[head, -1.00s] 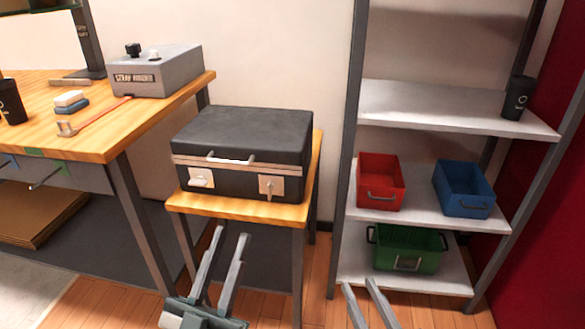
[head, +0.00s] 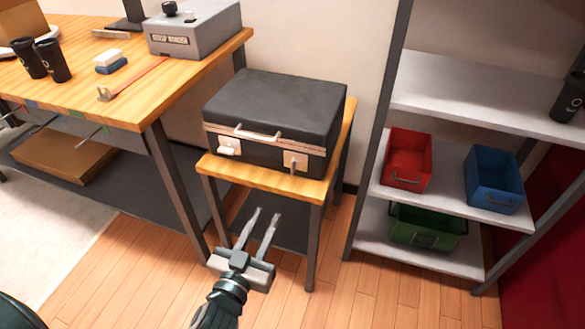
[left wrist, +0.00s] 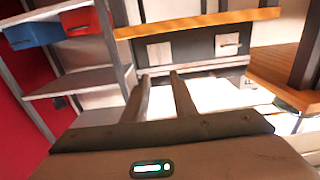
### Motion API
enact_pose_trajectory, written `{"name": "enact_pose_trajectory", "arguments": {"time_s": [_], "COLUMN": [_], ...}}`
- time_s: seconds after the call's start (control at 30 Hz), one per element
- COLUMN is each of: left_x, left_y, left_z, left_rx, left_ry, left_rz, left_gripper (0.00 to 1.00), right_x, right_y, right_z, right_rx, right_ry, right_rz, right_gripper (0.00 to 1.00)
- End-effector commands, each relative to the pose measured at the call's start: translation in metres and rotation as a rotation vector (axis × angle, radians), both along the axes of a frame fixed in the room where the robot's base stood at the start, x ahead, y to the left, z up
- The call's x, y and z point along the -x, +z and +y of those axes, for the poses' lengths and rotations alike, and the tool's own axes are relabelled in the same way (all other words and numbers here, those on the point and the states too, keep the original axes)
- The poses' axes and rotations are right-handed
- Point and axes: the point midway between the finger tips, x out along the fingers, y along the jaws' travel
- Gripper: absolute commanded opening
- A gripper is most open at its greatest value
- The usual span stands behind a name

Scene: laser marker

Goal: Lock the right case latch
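The black case (head: 275,105) lies closed on a small wooden stand, its front towards me. The right case latch (head: 295,162) is a pale plate with a small metal lever on the front face; it also shows in the left wrist view (left wrist: 160,52), which is upside down. The left latch (head: 229,146) has its pale lever lying sideways. My left gripper (head: 265,214) is open and empty, below and in front of the case, apart from it. In the left wrist view its two fingers (left wrist: 159,75) point towards the right latch. My right gripper is out of view.
The stand's wooden top (head: 225,168) juts out under the case. A workbench (head: 125,85) with cups and a grey box (head: 195,30) is at the left. A metal shelf (head: 480,95) with red, blue and green bins is at the right. The floor in front is clear.

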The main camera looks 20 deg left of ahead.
Motion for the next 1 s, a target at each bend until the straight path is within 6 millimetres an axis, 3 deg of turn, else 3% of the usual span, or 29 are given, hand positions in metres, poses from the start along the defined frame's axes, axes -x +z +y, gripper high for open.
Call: {"name": "enact_pose_trajectory", "arguments": {"time_s": [0.37, 1.0], "left_x": [-0.016, -0.112], "left_y": [0.002, 0.001], "left_z": [-0.001, -0.004], "left_rx": [-0.001, -0.001], "left_ry": [-0.002, -0.002], "left_rz": [-0.004, -0.003], "left_gripper": [0.25, 0.25], "right_x": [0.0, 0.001], "right_y": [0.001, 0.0], "right_z": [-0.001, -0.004], "right_rx": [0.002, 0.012], "right_ry": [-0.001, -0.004], "right_rz": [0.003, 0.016], "right_gripper": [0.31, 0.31]}}
